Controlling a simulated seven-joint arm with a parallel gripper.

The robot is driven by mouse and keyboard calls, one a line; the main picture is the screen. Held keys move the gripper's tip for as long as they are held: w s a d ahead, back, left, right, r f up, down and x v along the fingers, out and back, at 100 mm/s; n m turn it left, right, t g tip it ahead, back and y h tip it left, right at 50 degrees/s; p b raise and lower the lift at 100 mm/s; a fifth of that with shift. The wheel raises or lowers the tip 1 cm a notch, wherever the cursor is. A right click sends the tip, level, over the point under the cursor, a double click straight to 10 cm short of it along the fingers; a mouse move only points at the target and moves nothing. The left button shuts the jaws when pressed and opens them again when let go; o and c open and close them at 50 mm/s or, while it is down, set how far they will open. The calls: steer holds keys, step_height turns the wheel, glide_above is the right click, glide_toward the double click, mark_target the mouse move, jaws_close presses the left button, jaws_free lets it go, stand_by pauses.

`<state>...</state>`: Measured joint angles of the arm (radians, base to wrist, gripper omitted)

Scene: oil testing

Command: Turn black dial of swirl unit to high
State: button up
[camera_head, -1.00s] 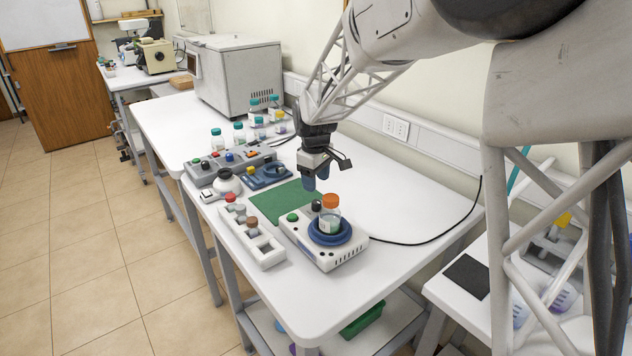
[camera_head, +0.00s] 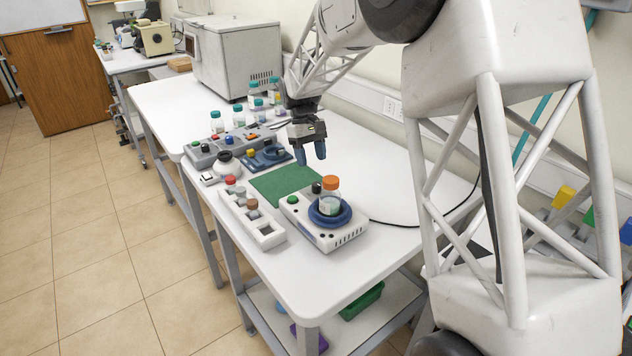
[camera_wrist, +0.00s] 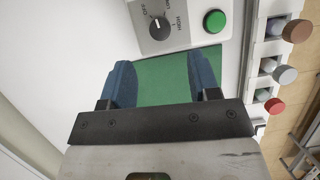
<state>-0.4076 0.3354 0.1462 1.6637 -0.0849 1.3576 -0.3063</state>
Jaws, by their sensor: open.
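The swirl unit (camera_head: 300,222) is a white box near the front of the white table. It also shows at the top of the wrist view (camera_wrist: 190,42). Its black dial (camera_head: 316,187) stands beside a green button; in the wrist view the dial (camera_wrist: 159,28) shows a white pointer mark, with OFF and HIGH lettered around it. The mark appears nearer OFF. My gripper (camera_head: 312,156) is open and empty, above and behind the unit. In the wrist view its blue fingers (camera_wrist: 160,70) are spread over the green mat, apart from the dial.
An orange-capped bottle (camera_head: 330,203) stands on the unit's blue round platform, close to the dial. A white rack (camera_head: 267,236) with several capped vials is left of the unit. The green mat (camera_head: 280,183) lies behind it. Other devices and bottles are farther back.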

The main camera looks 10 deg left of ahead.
mark_target(316, 183)
steer(key=shift+a, duration=0.1)
steer(key=shift+f, duration=0.15)
stand_by(0.3)
steer(key=shift+x, duration=3.75)
steer(key=shift+c, duration=0.3)
steer(key=c, duration=0.9)
steer(key=shift+o, duration=0.2)
